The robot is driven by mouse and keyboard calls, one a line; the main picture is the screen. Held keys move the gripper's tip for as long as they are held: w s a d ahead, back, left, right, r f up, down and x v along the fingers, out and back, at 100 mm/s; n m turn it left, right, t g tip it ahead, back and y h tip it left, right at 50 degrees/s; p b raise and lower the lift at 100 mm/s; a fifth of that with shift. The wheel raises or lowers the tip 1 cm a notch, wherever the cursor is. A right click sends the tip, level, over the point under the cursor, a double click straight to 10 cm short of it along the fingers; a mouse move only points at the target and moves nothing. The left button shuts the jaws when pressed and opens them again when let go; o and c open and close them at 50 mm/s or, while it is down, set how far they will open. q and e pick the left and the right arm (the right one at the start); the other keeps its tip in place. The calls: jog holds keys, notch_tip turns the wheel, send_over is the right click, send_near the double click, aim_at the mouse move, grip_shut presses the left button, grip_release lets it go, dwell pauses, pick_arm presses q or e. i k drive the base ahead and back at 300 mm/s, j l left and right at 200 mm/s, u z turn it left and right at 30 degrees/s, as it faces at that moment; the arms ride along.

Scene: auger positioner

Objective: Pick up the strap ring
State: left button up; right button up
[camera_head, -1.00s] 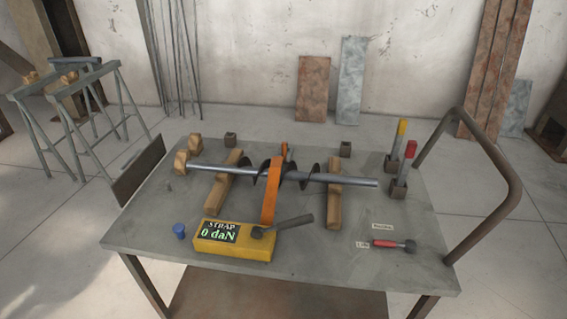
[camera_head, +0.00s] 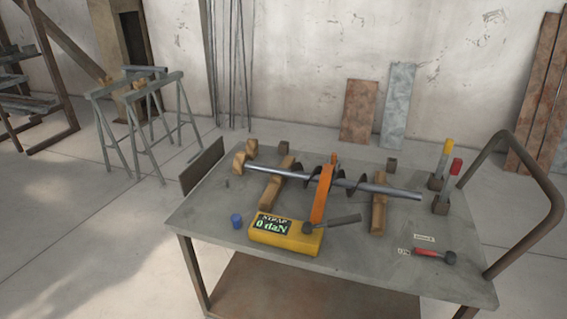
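An orange strap (camera_head: 320,195) passes over the auger (camera_head: 340,182), a grey shaft with dark flights lying on two wooden blocks on the cart table. The strap's near end meets a yellow tensioner box (camera_head: 287,233) with a dark lever (camera_head: 333,222) and a display reading "STRAP 0 daN". A small orange piece (camera_head: 334,158) shows behind the auger at the strap's far end. I cannot make out a separate strap ring at this size. Neither of my grippers is in view.
A blue cylinder (camera_head: 237,221) stands left of the yellow box. A red-handled tool (camera_head: 434,254) lies at the right by small labels. Yellow and red-topped posts (camera_head: 445,160) stand in dark holders. The cart's bent handle (camera_head: 535,200) rises at the right. Trestles (camera_head: 150,120) stand on the floor behind left.

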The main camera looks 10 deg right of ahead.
aim_at(332, 159)
jog(key=u, duration=1.3)
jog(key=i+u, duration=0.25)
jog(key=u, duration=0.15)
jog(key=i+u, duration=0.25)
jog(key=u, duration=0.2)
jog(key=i+l+z, duration=0.2)
jog(key=i, duration=0.95)
jog(key=i+z, duration=0.4)
jog(key=i+j+z, duration=0.15)
jog(key=i+z, duration=0.2)
jog(key=i, duration=0.2)
jog(key=i+l+z, duration=0.1)
jog(key=i+z, duration=0.35)
jog(key=i+j+z, duration=0.1)
jog(key=i+z, duration=0.7)
jog(key=i+j+z, duration=0.1)
jog(key=i+z, duration=0.3)
jog(key=i, duration=0.25)
jog(key=i+z, duration=0.25)
jog(key=i, duration=0.3)
jog(key=i+z, duration=0.3)
jog(key=i, duration=0.25)
jog(key=i+z, duration=0.35)
jog(key=i, duration=0.15)
jog(key=i+j+z, duration=0.1)
jog(key=i+z, duration=0.25)
jog(key=i, duration=0.2)
